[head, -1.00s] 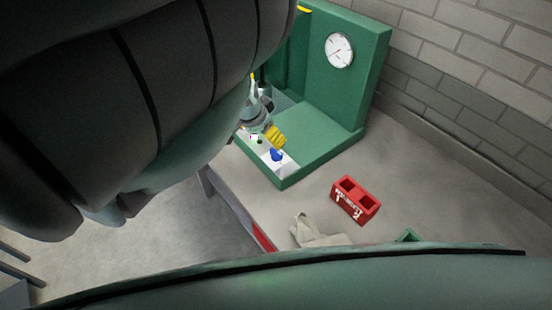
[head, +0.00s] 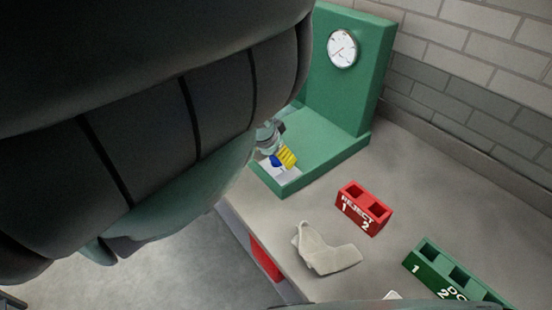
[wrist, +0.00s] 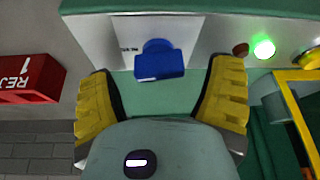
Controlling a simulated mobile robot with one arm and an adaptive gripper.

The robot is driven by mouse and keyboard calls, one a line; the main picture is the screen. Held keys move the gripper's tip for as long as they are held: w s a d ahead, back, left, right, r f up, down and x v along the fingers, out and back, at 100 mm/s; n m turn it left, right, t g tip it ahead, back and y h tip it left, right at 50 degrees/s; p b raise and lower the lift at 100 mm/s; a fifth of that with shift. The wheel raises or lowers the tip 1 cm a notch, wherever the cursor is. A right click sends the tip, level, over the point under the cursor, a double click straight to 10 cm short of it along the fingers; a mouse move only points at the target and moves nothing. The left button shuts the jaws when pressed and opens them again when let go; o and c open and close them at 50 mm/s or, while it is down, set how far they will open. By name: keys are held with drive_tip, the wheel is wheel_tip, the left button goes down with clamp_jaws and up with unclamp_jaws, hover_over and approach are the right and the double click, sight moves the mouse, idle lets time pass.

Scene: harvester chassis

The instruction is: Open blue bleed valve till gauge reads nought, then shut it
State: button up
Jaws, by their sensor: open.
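The blue bleed valve (wrist: 160,62) stands on a pale panel at the front of the green chassis (head: 345,150). It also shows in the head view (head: 275,160), partly hidden by my gripper. My gripper (wrist: 165,75) is open, with one yellow finger on each side of the blue handle. I see no clear contact; the handle sits towards the fingertips. The round white gauge (head: 342,48) is on the upright green wall. Its thin reddish needle seems to point to the lower left; the figures are too small to read.
A lit green lamp (wrist: 264,49), a dark red button (wrist: 241,49) and a yellow frame (wrist: 305,110) are right of the valve. A red reject box (head: 363,208), a grey cloth (head: 325,250) and a green box (head: 450,275) are on the bench (head: 395,190).

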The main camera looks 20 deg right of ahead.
drive_tip(key=shift+f, duration=0.4)
drive_tip(key=c, duration=1.2)
